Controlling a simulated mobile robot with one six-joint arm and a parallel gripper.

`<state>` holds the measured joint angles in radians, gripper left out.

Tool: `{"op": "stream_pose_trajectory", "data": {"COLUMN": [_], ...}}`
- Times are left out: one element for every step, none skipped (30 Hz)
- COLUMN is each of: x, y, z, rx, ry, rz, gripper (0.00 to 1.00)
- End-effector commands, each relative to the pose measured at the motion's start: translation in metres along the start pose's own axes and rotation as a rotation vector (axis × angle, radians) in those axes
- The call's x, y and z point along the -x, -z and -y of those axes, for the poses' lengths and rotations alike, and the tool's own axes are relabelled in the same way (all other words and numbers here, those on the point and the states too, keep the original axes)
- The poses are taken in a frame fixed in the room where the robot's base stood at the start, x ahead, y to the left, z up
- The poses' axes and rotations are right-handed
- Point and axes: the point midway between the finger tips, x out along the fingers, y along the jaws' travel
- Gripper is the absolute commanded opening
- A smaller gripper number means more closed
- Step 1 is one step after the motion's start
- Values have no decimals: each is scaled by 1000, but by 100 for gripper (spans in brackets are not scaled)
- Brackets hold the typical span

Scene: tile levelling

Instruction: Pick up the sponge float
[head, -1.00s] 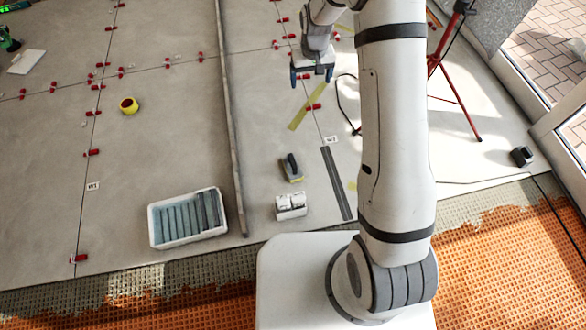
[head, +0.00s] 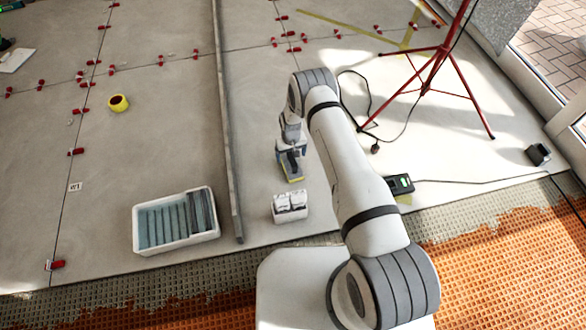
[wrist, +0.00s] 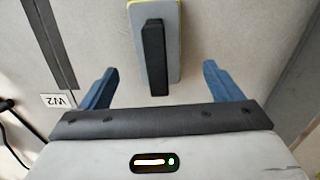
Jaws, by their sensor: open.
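The sponge float is a grey board with a yellow edge and a dark handle. In the head view the sponge float (head: 292,176) lies on the tiled floor, partly hidden under my gripper (head: 291,150). In the wrist view the sponge float (wrist: 174,60) lies ahead, its dark handle (wrist: 154,58) running lengthwise. My gripper (wrist: 158,88) is open, with one blue finger on each side of the handle's near end. The fingers hold nothing; whether they are down at handle height I cannot tell.
A white holder (head: 290,207) stands just in front of the float. A tray of grey strips (head: 147,238) and a long straight bar (head: 226,150) lie to the left. A red tripod (head: 437,72) with a cable stands at the right.

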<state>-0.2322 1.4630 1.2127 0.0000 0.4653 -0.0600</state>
Motion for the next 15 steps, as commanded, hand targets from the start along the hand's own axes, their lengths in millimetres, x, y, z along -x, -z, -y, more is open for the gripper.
{"op": "stream_pose_trajectory", "data": {"x": [-8,-10,-12,-15,-18,-24,-29,-34,-41,-46,-50,-54,-57,-58,-59], "y": [0,0,0,0,-1,-1,-1,-2,-2,-2,-2,-2,-2,-2,-2], "z": [0,0,-1,-1,-1,-2,-2,-3,-4,-4,-4,-4,-4,-4,-3], "rx": [0,0,0,0,0,0,0,0,0,0,0,0,1,1,1], "ry": [0,0,0,0,0,0,0,0,0,0,0,0,0,0,0], "rz": [0,0,0,0,0,1,1,1,2,2,1,1,1,1,0], "gripper": [85,85,85,85,85,85,85,85,85,85,85,85,85,85,85]}}
